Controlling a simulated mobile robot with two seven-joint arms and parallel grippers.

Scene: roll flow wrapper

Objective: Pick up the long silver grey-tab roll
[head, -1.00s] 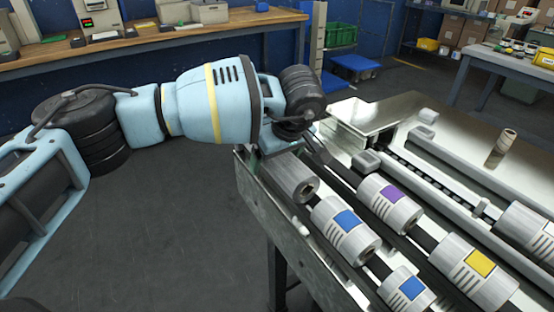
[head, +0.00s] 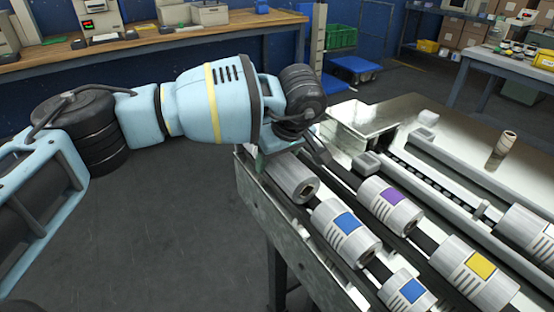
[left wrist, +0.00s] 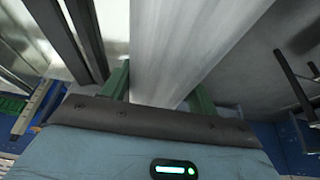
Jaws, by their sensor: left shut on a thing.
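A silver roll (head: 291,177) with no coloured tab visible lies at the far left end of the front row on the machine in the head view. My left gripper (head: 288,153) reaches down over its far end and is shut on it. In the left wrist view the roll's long plain silver surface (left wrist: 185,45) runs between the two green fingers (left wrist: 160,90). Its tab does not show, so I cannot tell its colour. The roll still appears low in its row. My right gripper is not in view.
A purple-tab roll (head: 391,204) and a yellow-tab roll (head: 474,272) lie in the row behind. A small tan cylinder (head: 502,148) stands on the metal top. The floor at left is clear.

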